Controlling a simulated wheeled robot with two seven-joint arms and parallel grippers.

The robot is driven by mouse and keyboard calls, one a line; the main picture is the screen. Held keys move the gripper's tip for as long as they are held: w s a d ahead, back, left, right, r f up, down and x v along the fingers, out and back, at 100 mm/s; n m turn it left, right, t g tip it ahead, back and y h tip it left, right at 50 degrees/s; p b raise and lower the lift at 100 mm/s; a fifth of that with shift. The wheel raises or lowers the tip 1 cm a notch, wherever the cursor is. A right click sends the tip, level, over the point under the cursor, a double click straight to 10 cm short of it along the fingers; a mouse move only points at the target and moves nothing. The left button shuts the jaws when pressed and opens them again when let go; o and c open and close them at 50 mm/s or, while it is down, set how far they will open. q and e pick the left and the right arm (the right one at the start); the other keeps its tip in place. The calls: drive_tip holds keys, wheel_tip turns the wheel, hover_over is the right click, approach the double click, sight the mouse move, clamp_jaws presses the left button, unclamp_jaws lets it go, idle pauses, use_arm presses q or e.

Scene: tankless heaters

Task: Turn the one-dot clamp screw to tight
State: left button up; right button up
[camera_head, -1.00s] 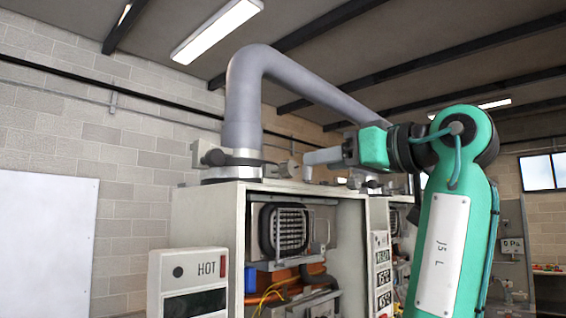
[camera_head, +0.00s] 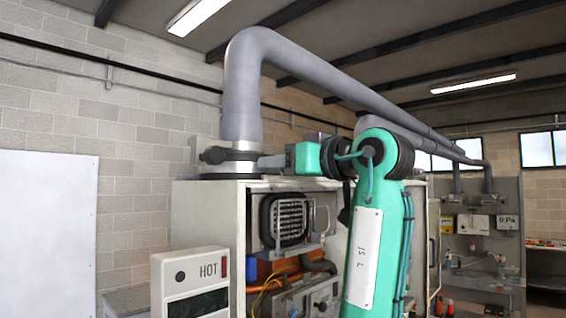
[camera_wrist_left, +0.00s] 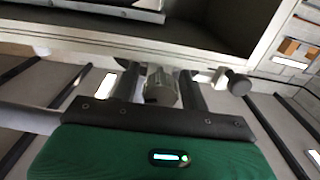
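A dark clamp band (camera_head: 229,155) goes round the base of the grey flue pipe, on top of the open heater cabinet. A dark knob-like end sticks out at its left. My left gripper (camera_head: 268,161) is at the right side of the clamp, close to it. In the left wrist view, its two dark fingers (camera_wrist_left: 160,88) stand apart on either side of a grey screw head (camera_wrist_left: 160,86), with a small gap at the left. The right finger looks close to it; contact cannot be told. A second round knob (camera_wrist_left: 238,82) is further right. No dot marks are readable. My right gripper is out of view.
The grey flue pipe (camera_head: 243,95) rises from the cabinet (camera_head: 207,218) and bends away to the right. The cabinet's top lies just under my gripper. A HOT panel (camera_head: 190,275) stands in front at the left. A pale board (camera_head: 45,230) is on the left wall.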

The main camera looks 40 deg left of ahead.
use_arm(q)
drive_tip(key=c, duration=0.8)
drive_tip(key=shift+o, duration=0.2)
drive_tip(key=m+b, duration=0.2)
drive_tip(key=m, duration=0.1)
drive_tip(key=o, duration=1)
